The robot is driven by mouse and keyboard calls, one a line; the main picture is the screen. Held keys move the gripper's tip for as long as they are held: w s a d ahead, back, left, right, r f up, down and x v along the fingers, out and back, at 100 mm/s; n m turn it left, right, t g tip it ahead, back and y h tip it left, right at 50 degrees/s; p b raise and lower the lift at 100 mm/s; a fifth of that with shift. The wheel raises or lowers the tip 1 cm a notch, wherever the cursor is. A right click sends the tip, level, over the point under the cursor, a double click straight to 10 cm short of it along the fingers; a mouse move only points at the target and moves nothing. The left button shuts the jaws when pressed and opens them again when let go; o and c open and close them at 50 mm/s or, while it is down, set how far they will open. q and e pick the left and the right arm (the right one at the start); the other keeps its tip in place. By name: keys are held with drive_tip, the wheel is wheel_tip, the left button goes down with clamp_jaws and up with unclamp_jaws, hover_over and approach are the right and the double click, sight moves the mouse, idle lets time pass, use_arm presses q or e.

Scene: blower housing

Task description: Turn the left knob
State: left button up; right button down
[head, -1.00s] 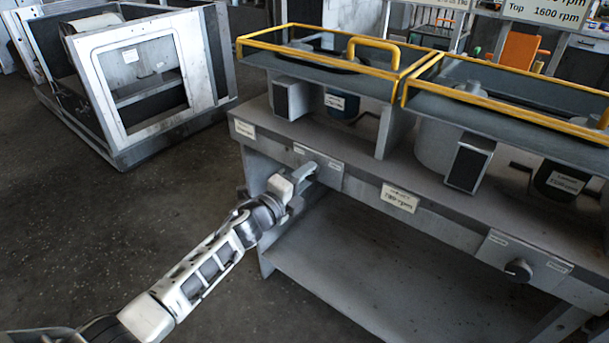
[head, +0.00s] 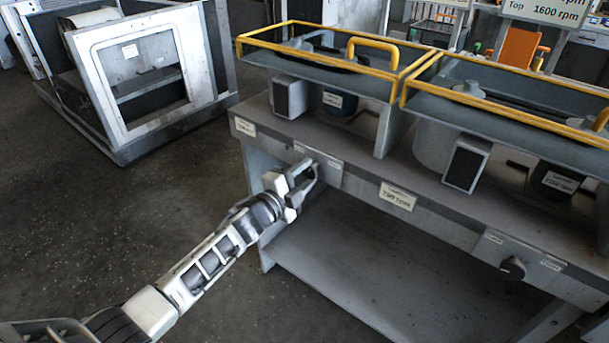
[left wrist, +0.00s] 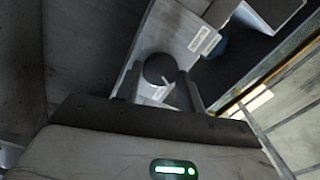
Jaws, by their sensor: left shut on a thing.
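The left knob is a dark round knob (left wrist: 160,69) on a light panel of the bench front, seen in the left wrist view. A small white mark shows on its face. My left gripper (left wrist: 163,85) has one finger on each side of it and is shut on it. In the head view, my left gripper (head: 306,180) is at the left control panel (head: 325,165), rolled so both fingers show, and it hides the knob there. My right gripper is not in view.
A second knob (head: 513,267) sits on the right panel of the same grey bench (head: 430,215). Yellow-railed trays (head: 320,62) stand above the bench top. A lower shelf (head: 380,290) lies under it. A grey metal frame (head: 150,80) stands on the floor at left.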

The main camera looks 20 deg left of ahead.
use_arm(q)
drive_tip(key=shift+f, duration=0.1)
drive_tip(key=o, duration=1)
drive_tip(key=shift+c, duration=0.2)
drive_tip(key=shift+s, duration=0.1)
drive_tip(key=v, duration=1.6)
